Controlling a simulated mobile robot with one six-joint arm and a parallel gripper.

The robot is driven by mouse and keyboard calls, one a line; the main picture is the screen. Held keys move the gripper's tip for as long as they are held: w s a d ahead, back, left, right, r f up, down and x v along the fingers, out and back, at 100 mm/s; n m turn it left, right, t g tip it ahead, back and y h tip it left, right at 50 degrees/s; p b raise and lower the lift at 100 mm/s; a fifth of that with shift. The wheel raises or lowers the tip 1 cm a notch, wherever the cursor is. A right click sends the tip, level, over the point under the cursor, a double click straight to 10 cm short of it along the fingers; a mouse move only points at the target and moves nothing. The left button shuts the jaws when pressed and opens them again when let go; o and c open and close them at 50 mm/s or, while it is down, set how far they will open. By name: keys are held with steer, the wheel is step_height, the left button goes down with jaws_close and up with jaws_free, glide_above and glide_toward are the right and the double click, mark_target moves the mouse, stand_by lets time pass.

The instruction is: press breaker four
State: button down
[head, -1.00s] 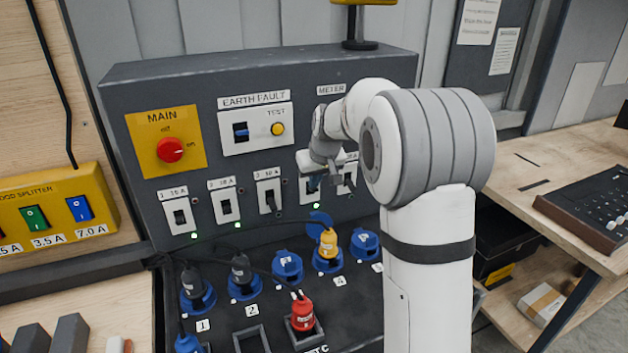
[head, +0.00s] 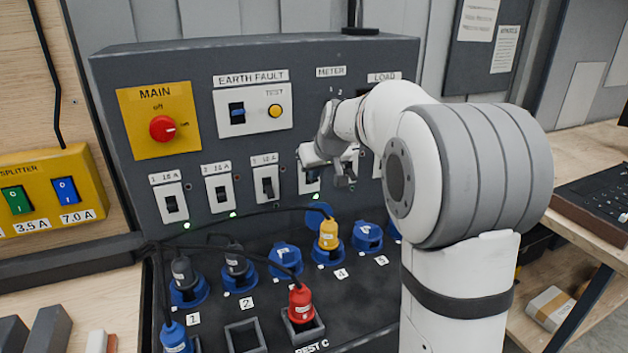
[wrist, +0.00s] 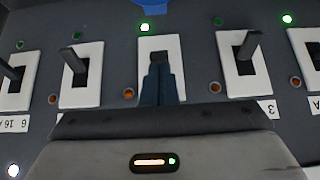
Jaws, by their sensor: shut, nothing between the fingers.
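Breaker four (head: 308,180) is a white plate with a dark lever, in the row on the grey panel. My gripper (head: 312,172) is shut and empty in front of it, hiding its upper part. In the upside-down wrist view, breaker four (wrist: 174,45) is in the middle, with a lit green lamp (wrist: 144,27) beside its plate. The dark blue fingertips (wrist: 160,80) overlap its lever in that view. I cannot tell whether they touch it. Breaker three (head: 265,184) also shows in the wrist view (wrist: 231,78), just right of the fingers.
Breakers one (head: 171,203) and two (head: 220,194) stand to the left. Above are the red main knob (head: 163,128) and the earth-fault switch (head: 237,113). Below are blue sockets, a yellow plug (head: 329,235), a red plug (head: 300,303) and cables. My arm hides the panel's right end.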

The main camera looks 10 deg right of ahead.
steer(key=shift+s+d+f+t+y+b, duration=0.15)
steer(key=shift+f+t+b, duration=0.35)
steer(key=shift+b, duration=1.4)
steer(key=shift+s+a+f+t+y+b, duration=0.15)
steer(key=shift+f+t+b, duration=0.3)
steer(key=shift+b, duration=1.45)
steer(key=shift+s+d+f+t+b, duration=0.15)
steer(key=shift+f+t+b, duration=0.3)
steer(key=shift+b, duration=1.45)
steer(key=shift+r+p, duration=0.6)
steer(key=shift+r, duration=0.15)
steer(key=shift+r+p, duration=0.45)
steer(key=shift+r, duration=0.3)
steer(key=shift+r, duration=0.2)
steer(key=p+v, duration=0.1)
steer(key=v, duration=1.2)
steer(key=shift+s+f, duration=0.2)
steer(key=shift+f, duration=0.1)
